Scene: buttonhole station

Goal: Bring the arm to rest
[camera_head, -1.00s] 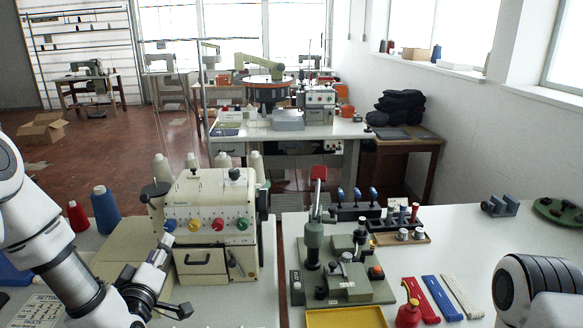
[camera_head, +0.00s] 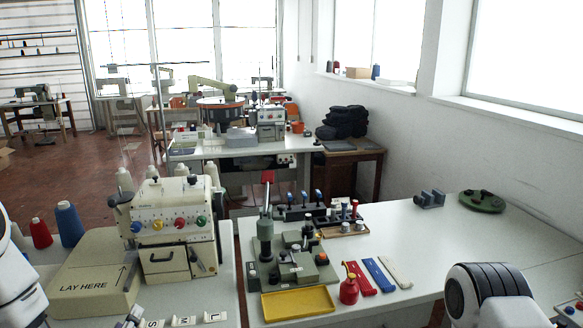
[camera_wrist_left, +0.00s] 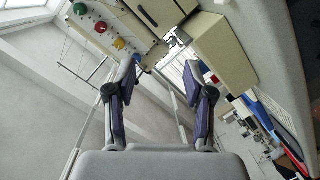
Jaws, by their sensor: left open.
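My left arm (camera_head: 12,272) shows only in part at the left edge of the head view, with a small piece of its hand end at the bottom edge. In the left wrist view my left gripper (camera_wrist_left: 163,88) is open, its two dark fingers apart with nothing between them. The cream machine with coloured knobs (camera_head: 172,225) stands beyond it and also shows tilted in the wrist view (camera_wrist_left: 108,22). My right arm (camera_head: 490,295) shows as a rounded link at the lower right; its gripper is out of view.
A cream "LAY HERE" block (camera_head: 92,280) lies left of the machine. Thread cones (camera_head: 69,224) stand at left.

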